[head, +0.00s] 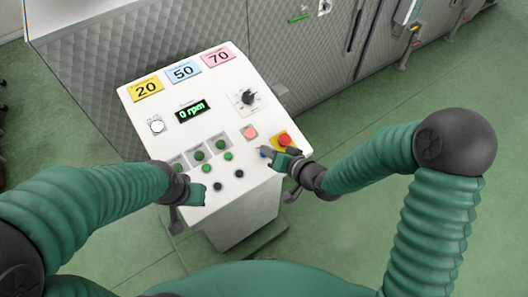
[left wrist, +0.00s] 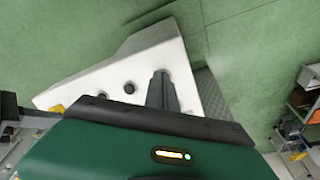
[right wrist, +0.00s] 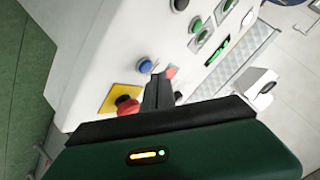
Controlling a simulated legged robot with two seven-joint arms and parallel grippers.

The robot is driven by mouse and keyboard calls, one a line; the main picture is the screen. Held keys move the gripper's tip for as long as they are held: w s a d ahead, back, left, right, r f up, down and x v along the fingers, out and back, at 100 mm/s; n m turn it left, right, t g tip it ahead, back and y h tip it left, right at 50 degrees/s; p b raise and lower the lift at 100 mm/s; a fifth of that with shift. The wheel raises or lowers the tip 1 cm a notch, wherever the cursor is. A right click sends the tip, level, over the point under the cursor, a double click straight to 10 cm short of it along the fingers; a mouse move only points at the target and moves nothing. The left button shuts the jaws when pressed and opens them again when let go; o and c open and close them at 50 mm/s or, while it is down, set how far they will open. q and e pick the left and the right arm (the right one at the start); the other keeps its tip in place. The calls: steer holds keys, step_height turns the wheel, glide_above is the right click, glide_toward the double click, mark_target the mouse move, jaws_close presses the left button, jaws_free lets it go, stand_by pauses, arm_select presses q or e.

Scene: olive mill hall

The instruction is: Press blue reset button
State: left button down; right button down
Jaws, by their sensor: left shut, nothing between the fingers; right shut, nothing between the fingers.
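The blue button (right wrist: 146,66) is a round cap on the white sloped control panel (right wrist: 98,60), beside the red mushroom button (right wrist: 127,104) on its yellow plate. In the head view the blue button (head: 264,152) shows partly at the tip of my right gripper (head: 273,156). My right gripper's shut fingers (right wrist: 158,80) are close beside the button in the right wrist view; I cannot tell whether they touch it. My left gripper (head: 197,193) is shut and empty over the panel's lower left part; its fingers show in the left wrist view (left wrist: 161,82).
The panel also carries a green display (head: 193,110) reading 0 rpm, a black knob (head: 248,97), a lit pinkish button (head: 250,133), a white button (head: 157,126) and several green and black buttons. A textured metal machine stands behind. Green floor lies around.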

arm_select(q)
steer(key=shift+f, duration=0.1)
arm_select(e)
steer(key=shift+f, duration=0.1)
arm_select(q)
steer(key=shift+f, duration=0.15)
arm_select(e)
steer(key=shift+a+f, duration=0.1)
steer(key=shift+f, duration=0.15)
arm_select(q)
steer(key=shift+f+b, duration=0.25)
steer(key=shift+b, duration=0.25)
arm_select(e)
steer(key=shift+w+f, duration=0.1)
steer(key=shift+f, duration=0.3)
stand_by(0.3)
arm_select(q)
steer(key=shift+p+v, duration=0.8)
arm_select(e)
steer(key=shift+r, duration=0.8)
arm_select(q)
steer(key=shift+w, duration=0.15)
arm_select(e)
steer(key=shift+r, duration=0.1)
